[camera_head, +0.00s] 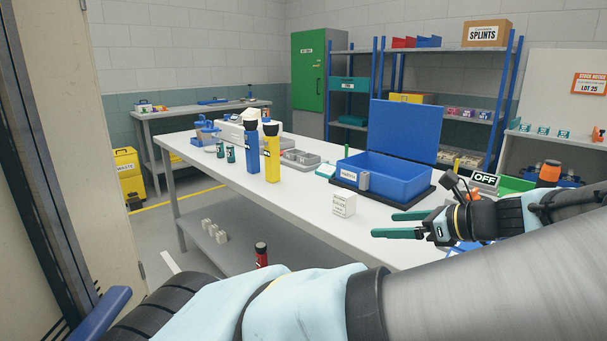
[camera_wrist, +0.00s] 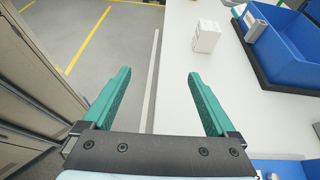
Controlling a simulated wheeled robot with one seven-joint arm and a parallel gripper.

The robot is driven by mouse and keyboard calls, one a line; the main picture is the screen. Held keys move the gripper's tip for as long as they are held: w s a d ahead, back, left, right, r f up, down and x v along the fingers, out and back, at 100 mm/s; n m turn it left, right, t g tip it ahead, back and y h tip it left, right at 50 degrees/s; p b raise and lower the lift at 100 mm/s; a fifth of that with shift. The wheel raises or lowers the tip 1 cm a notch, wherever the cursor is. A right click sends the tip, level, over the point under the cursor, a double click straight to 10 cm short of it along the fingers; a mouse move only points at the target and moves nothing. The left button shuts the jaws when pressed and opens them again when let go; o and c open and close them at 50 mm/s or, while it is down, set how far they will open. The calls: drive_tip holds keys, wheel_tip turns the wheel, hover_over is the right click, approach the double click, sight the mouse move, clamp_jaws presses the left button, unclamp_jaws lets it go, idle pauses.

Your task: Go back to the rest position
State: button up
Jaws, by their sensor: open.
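My gripper (camera_head: 388,224) shows at the right in the head view, above the near side of the white table (camera_head: 300,213). Its two green fingers are apart with nothing between them. In the wrist view my gripper (camera_wrist: 160,90) is also open, over the table's edge with the floor on the left. A small white box with printed text (camera_head: 344,204) stands on the table just beyond the fingertips. It also shows in the wrist view (camera_wrist: 206,37), ahead and to the right of the fingers, not touched.
An open blue case (camera_head: 395,182) on a black base stands behind the white box. Blue (camera_head: 252,150) and yellow (camera_head: 272,158) flashlights stand upright farther left. A red-and-black cylinder (camera_head: 261,255) shows below the near table edge. A tall beige panel (camera_head: 80,150) stands at the left.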

drive_tip(key=a+f+n+g+h, duration=0.2)
drive_tip(key=a+f+n+g, duration=0.25)
drive_tip(key=a, duration=0.35)
drive_tip(key=a+f+n+g+h, duration=0.1)
drive_tip(key=a+f+n+g, duration=0.4)
drive_tip(key=a, duration=0.3)
drive_tip(key=s+a+r+n+t+h, duration=0.1)
drive_tip(key=s+a+r+n+h, duration=0.3)
drive_tip(key=a+n, duration=0.5)
wheel_tip(320, 180, up, 3)
drive_tip(key=n+h, duration=0.2)
drive_tip(key=n, duration=0.5)
drive_tip(key=shift+s+a+f+t+h, duration=0.15)
drive_tip(key=shift+s+f+t+h, duration=0.05)
drive_tip(key=shift+t+h, duration=0.15)
